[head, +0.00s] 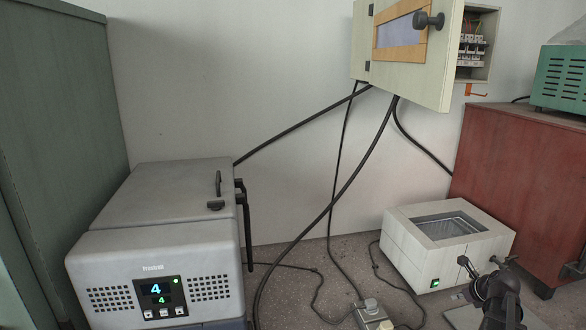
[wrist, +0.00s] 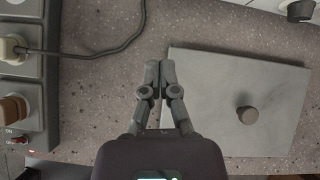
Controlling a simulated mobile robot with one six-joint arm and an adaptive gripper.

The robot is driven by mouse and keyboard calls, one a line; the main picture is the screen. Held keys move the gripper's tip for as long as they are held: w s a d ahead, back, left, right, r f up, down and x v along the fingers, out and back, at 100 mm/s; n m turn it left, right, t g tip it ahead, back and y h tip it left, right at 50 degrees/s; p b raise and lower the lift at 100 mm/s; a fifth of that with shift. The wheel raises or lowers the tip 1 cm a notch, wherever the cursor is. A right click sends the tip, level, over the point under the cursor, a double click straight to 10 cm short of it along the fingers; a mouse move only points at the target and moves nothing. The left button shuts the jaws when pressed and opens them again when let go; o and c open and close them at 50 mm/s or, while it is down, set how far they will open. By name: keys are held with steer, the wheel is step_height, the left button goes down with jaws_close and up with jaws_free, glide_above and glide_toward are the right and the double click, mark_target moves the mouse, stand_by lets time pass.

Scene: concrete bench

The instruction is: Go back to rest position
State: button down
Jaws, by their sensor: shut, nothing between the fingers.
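My gripper (wrist: 153,68) shows in the wrist view with its two dark fingers together and nothing between them. It is above the speckled grey bench surface (wrist: 110,95), left of a flat grey plate (wrist: 205,90) with a round dark knob. The fingers appear clear of the plate. In the head view, part of my dark arm shows at the lower right, in front of the white box; the fingers cannot be made out clearly there.
A white box (head: 398,236) with an open basin stands behind my arm. A grey cooler (head: 160,245) reading 4 stands left. An open wall cabinet (head: 400,45) hangs above, with cables trailing down. A power strip (wrist: 30,100) with plugs lies left in the wrist view.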

steer(key=a+r+n+g+p, duration=0.1)
steer(key=a+n, duration=0.4)
steer(key=a, duration=0.2)
steer(key=a+r+n+g+p, duration=0.1)
steer(key=a+n+p, duration=0.1)
steer(key=a+n, duration=0.3)
steer(key=s+a+r+n+g+p, duration=0.1)
steer(key=a+n+g+p, duration=0.1)
steer(key=a+n, duration=0.4)
steer(key=shift+a+y, duration=0.4)
steer(key=shift+a, duration=2.15)
steer(key=s+a+r+n+g+h+p, duration=0.1)
steer(key=s+a+n, duration=0.3)
steer(key=a+n, duration=0.4)
steer(key=s+a+r+n+g+h+p, duration=0.1)
steer(key=s+a+r+n+g+p, duration=0.1)
steer(key=a+n, duration=0.6)
steer(key=s+r+p, duration=0.1)
steer(key=s+p, duration=0.1)
steer(key=shift+s+a+p, duration=0.15)
steer(key=shift+a+p, duration=0.15)
steer(key=shift+p, duration=0.05)
steer(key=shift+a, duration=0.1)
